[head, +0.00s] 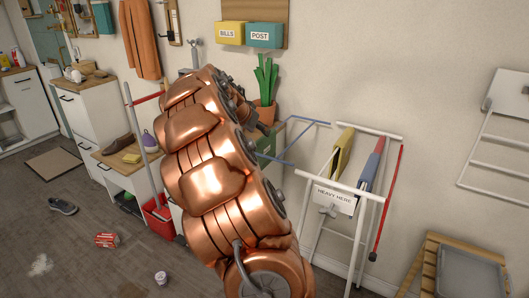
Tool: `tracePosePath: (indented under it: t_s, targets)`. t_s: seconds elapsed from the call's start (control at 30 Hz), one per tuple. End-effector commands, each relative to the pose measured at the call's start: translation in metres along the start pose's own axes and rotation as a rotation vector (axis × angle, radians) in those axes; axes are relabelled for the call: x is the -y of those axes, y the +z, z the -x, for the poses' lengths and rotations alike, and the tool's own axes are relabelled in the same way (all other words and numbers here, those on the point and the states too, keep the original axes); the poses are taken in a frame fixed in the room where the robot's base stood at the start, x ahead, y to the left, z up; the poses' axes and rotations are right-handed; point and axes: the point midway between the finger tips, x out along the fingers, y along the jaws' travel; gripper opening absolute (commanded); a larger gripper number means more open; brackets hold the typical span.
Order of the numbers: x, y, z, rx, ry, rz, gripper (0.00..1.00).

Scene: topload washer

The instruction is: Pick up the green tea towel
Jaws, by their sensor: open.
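No cloth that is clearly a green tea towel shows in the head view. A yellow-olive cloth (342,152) hangs over the white drying rack (352,186), and a blue and red cloth (370,166) hangs to its right. My copper arm fills the middle of the view and hides what lies behind it. Only a dark part of my gripper (261,127) shows past the arm's right side, in front of the plant pot and left of the rack. It is open, and I see nothing held in it.
A potted plant (265,88) stands behind my arm. A red stick (388,203) leans at the rack's right.

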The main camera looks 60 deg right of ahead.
Motion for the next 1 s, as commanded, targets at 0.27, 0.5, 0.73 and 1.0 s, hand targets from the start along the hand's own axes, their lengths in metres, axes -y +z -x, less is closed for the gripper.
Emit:
tracePosePath:
  t_s: [0.27,0.5,0.73,1.0]
  targets:
    - [0.001,0.001,-0.017,0.002,0.002,0.001,0.52]
    - [0.008,0.001,-0.042,0.005,0.001,0.002,0.52]
    - [0.008,0.002,-0.063,0.002,0.0,0.001,0.52]
    - [0.008,0.002,-0.063,0.002,0.0,0.001,0.45]
